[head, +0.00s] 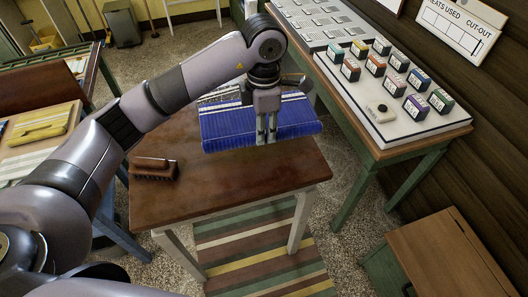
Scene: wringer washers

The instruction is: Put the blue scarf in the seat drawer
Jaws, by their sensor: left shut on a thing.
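The blue scarf (222,128), striped with thin pale lines, lies folded on the far part of a small brown-topped table (238,178). My left gripper (266,137) points down over the scarf's near edge, right of its middle, and is shut on it. The fingers cover a little of the cloth. A low piece with a wooden top (450,258), green sides and a dark knob stands at the bottom right. I cannot tell whether it holds the seat drawer; no open drawer shows. My right gripper is out of view.
A brown brush-like block (153,168) lies on the table's left part. A green-legged table with a panel of several coloured blocks (390,85) stands at the right. A striped rug (262,252) covers the floor in front. Another table with folded cloths (42,125) is at the left.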

